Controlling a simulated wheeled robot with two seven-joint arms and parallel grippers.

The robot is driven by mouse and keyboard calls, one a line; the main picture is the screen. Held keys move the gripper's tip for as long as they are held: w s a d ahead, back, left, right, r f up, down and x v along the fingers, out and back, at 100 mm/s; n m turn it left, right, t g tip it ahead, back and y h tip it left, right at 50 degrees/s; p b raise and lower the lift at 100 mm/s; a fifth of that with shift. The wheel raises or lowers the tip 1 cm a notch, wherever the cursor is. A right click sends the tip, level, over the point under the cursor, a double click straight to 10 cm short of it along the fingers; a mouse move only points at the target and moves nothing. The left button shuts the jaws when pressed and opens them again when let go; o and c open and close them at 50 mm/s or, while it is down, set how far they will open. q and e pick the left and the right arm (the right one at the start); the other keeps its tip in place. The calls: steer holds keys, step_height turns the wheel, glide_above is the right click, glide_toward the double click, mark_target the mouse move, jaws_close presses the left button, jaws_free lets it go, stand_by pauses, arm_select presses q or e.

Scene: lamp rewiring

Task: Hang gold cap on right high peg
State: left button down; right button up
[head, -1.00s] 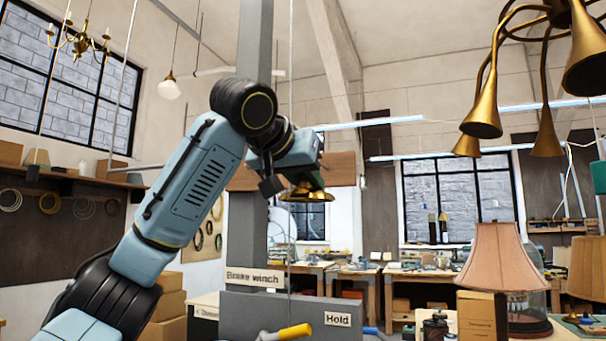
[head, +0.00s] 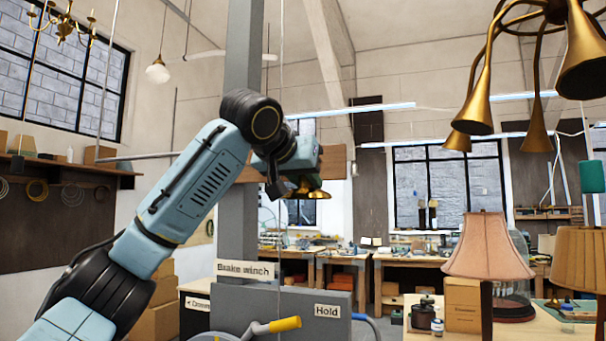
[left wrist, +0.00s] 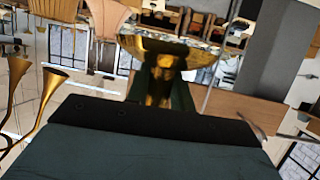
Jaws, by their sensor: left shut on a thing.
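My left gripper (head: 302,181) is shut on the gold cap (head: 312,194), a small flared brass piece with its wide rim facing down. In the head view they are held in front of the wooden crossboard (head: 336,163) on the grey post (head: 238,195). In the left wrist view the gold cap (left wrist: 172,62) sits between the dark fingers. I cannot make out the right high peg; my left arm covers part of the crossboard. My right gripper is not in view.
A brass multi-arm fixture (head: 478,95) hangs at upper right. Below it stand a pink lampshade (head: 488,247) and a tan one (head: 580,262). The winch box (head: 340,335) with a yellow-handled crank (head: 284,325) stands at the post's foot. A thin cable (head: 281,60) hangs near the gripper.

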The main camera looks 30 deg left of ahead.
arm_select(q)
steer(key=shift+w+a+p, duration=0.2)
steer(key=shift+w+p, duration=0.45)
steer(key=shift+w, duration=0.2)
steer(key=shift+w+a+p, duration=0.2)
steer(key=shift+w+p, duration=0.4)
steer(key=shift+w, duration=0.25)
steer(key=shift+s, duration=0.2)
steer(key=shift+f, duration=0.15)
steer(key=shift+w+f+b, duration=0.15)
steer(key=shift+f+b, duration=0.25)
steer(key=shift+f, duration=0.1)
steer(key=c, duration=1.1)
jaws_free()
steer(key=b+v, duration=0.3)
steer(key=v, duration=1)
steer(key=shift+s, duration=0.25)
